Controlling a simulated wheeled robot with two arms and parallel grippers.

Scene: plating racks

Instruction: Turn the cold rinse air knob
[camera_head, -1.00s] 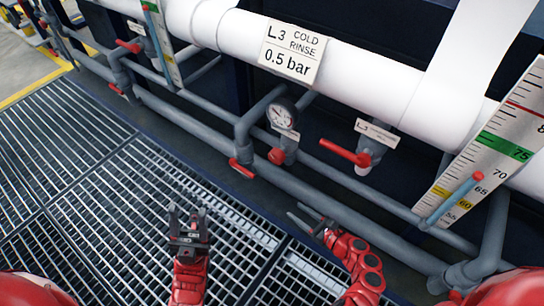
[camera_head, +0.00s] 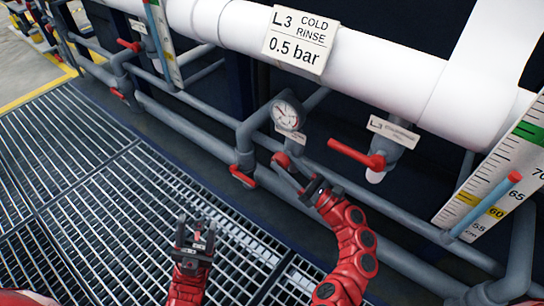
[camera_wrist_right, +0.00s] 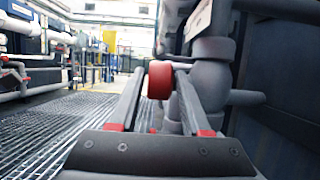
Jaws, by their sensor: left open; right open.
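The round red knob (camera_head: 281,159) sits under the pressure gauge (camera_head: 287,115) on the grey pipe, below the sign reading "L3 COLD RINSE 0.5 bar" (camera_head: 300,40). My right gripper (camera_head: 290,174) is at the knob, its open fingers pointing at it. In the right wrist view the knob (camera_wrist_right: 160,80) shows between the two fingertips, with a finger on either side. I cannot tell whether the fingers touch it. My left gripper (camera_head: 196,228) is open and empty, above the floor grating and away from the pipes.
A red lever (camera_head: 356,154) with a small label is on a valve right of the knob. Another red handle (camera_head: 242,176) is left of it on the lower pipe. A white scale board (camera_head: 500,190) stands at the right. The grating (camera_head: 90,180) at left is clear.

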